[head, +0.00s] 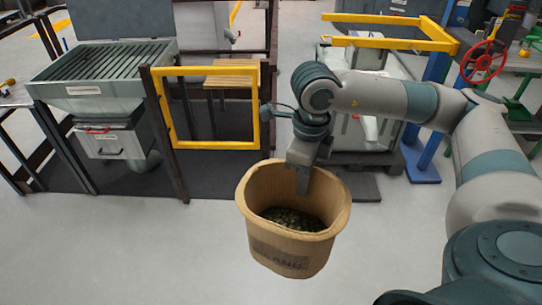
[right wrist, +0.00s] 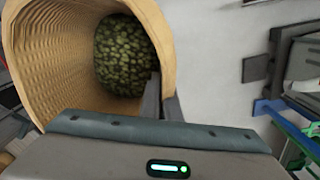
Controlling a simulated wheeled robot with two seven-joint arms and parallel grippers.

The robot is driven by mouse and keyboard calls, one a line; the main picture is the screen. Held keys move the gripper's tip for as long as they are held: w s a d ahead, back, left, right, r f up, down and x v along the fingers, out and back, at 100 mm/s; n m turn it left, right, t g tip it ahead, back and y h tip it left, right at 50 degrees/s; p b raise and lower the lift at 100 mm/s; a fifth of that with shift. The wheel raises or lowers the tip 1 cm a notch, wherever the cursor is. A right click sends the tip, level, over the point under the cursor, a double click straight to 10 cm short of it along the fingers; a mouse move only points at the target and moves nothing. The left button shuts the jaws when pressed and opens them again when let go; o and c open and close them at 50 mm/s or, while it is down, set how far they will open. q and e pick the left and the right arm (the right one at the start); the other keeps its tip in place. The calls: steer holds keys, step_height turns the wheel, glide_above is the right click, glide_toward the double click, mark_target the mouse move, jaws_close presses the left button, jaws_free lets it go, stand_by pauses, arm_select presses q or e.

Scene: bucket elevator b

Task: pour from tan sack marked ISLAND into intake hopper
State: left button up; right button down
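The tan sack (head: 285,255), with lettering ending in "AND" on its front, hangs upright above the floor, open at the top. Dark greenish pellets or beans (head: 292,219) lie deep inside it. My right gripper (head: 304,178) reaches down at the sack's far rim and is shut on it, with one finger inside the mouth. In the right wrist view, the sack (right wrist: 60,50) and its contents (right wrist: 122,55) show beside the gripper fingers (right wrist: 160,102). The intake hopper (head: 95,97), grey-green with a slatted grate, stands at the left, well apart from the sack. My left gripper is out of view.
A yellow gate frame (head: 210,143) and dark posts stand between the sack and the hopper. A wooden stool (head: 232,80) is behind the gate. A pallet with white goods (head: 365,130) and a red valve wheel (head: 484,62) are at the right. The near floor is clear.

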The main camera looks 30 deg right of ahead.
steer(key=a+f+n, duration=0.1)
steer(key=f+n, duration=0.2)
steer(key=n, duration=0.2)
steer(key=a+f+n+b, duration=0.1)
steer(key=a+f+n, duration=0.1)
steer(key=f+n, duration=0.2)
steer(key=w+a+f+n, duration=0.1)
steer(key=a+f+n, duration=0.1)
steer(key=n, duration=0.3)
steer(key=shift+a+f+n, duration=0.15)
steer(key=shift+f+n, duration=0.15)
steer(key=shift+f, duration=0.6)
steer(key=s+a+f+n+b, duration=0.1)
steer(key=s+a+f+n, duration=0.1)
steer(key=a+f+n, duration=0.4)
steer(key=shift+a+f+n+b, duration=0.2)
steer(key=shift+f+n+b, duration=0.2)
steer(key=shift+f+n, duration=2.9)
step_height(320, 180, up, 2)
steer(key=shift+n, duration=1)
steer(key=shift+w+a, duration=0.1)
